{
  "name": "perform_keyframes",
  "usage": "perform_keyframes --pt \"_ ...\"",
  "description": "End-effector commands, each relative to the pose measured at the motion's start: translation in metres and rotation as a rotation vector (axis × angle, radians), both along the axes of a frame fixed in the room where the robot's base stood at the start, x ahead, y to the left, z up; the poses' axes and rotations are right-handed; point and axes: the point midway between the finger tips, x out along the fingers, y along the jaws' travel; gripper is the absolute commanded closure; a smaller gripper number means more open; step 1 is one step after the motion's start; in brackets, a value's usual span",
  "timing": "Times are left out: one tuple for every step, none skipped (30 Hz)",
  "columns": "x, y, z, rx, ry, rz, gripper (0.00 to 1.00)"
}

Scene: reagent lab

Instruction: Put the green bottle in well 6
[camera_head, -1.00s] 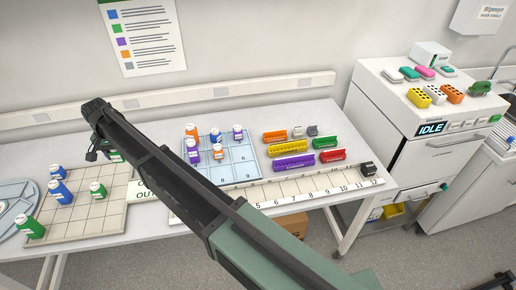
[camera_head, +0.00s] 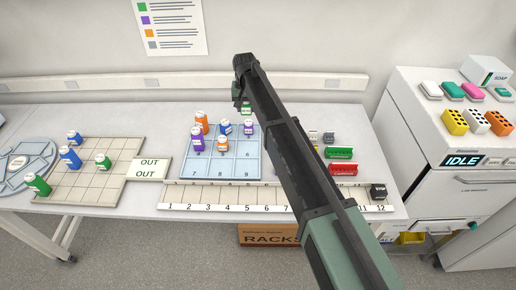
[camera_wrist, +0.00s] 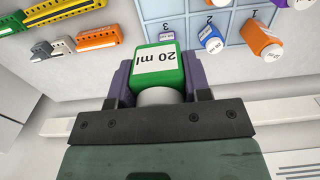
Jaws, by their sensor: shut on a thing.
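My gripper (camera_wrist: 160,88) is shut on a green bottle (camera_wrist: 160,60) with a white "20 ml" label. In the head view the bottle (camera_head: 246,107) shows small below my gripper, at the back edge of the blue well tray (camera_head: 219,178). Well 6 (camera_head: 247,157) is empty, at the right of the middle row. A purple bottle (camera_head: 248,128) stands in well 3 behind it, and an orange bottle (camera_head: 222,145) stands in well 5 to its left. In the wrist view the tray (camera_wrist: 190,28) lies beyond the held bottle; well 6 is not clearly visible there.
Wells 1, 2 and 4 hold orange (camera_head: 201,121), blue (camera_head: 224,127) and purple (camera_head: 197,138) bottles. Wells 7, 8 and 9 are empty. A tan grid board (camera_head: 85,183) at left holds other green and blue bottles. Coloured racks (camera_head: 342,168) lie right of the tray, partly behind my arm.

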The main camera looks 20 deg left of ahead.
Motion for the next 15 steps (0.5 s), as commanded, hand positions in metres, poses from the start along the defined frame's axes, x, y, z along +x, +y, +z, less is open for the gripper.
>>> perform_keyframes --pt "0.0 0.0 -0.003 0.0 0.0 0.0 0.79" --pt "0.0 0.0 -0.007 0.0 0.0 -0.001 0.79" --pt "0.0 0.0 -0.013 0.0 0.0 -0.001 0.79" --pt "0.0 0.0 -0.02 0.0 0.0 -0.001 0.79" --pt "0.0 0.0 -0.029 0.0 0.0 -0.001 0.79" --pt "0.0 0.0 -0.041 0.0 0.0 -0.002 0.79" --pt "0.0 0.0 -0.052 0.0 0.0 -0.002 0.79" --pt "0.0 0.0 -0.063 0.0 0.0 -0.002 0.79" --pt "0.0 0.0 -0.078 0.0 0.0 -0.002 0.79" --pt "0.0 0.0 -0.089 0.0 0.0 -0.002 0.79" --pt "0.0 0.0 -0.1 0.0 0.0 -0.002 0.79" --pt "0.0 0.0 -0.114 0.0 0.0 -0.003 0.79" --pt "0.0 0.0 -0.124 0.0 0.0 -0.003 0.79" --pt "0.0 0.0 -0.134 0.0 0.0 -0.003 0.79" --pt "0.0 0.0 -0.146 0.0 0.0 -0.003 0.79"
